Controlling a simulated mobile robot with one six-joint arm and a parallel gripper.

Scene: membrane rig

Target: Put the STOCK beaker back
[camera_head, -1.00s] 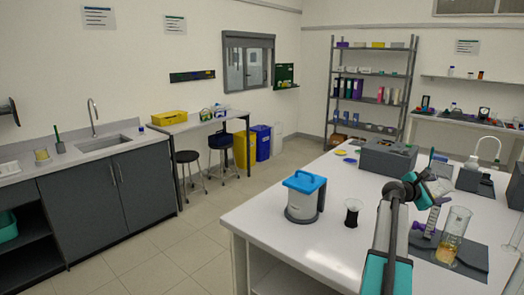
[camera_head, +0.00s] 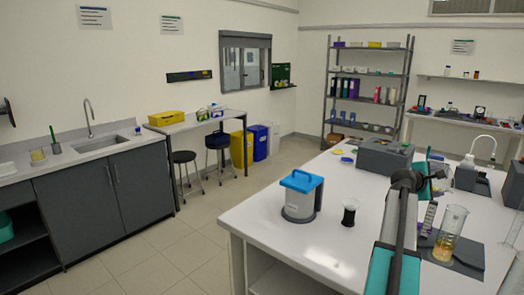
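My gripper (camera_head: 432,172) is at the far end of my arm, above the right part of the white bench (camera_head: 290,246). It is small and partly hidden by my wrist, so I cannot tell whether its fingers are open or shut. A clear glass shape (camera_head: 443,180) shows right beside it; I cannot tell whether it is held. A tall clear vessel with amber liquid (camera_head: 449,234) stands on a dark mat (camera_head: 468,262), nearer than the gripper. A small beaker with yellowish content (camera_head: 38,156) stands on the sink counter. No STOCK label is readable.
A white container with a blue lid (camera_head: 300,196) and a dark-filled small vessel (camera_head: 350,212) stand left of my arm. A grey box (camera_head: 386,157) is behind it. A ribbed column (camera_head: 429,218) stands by the tall vessel. The bench's front left is clear.

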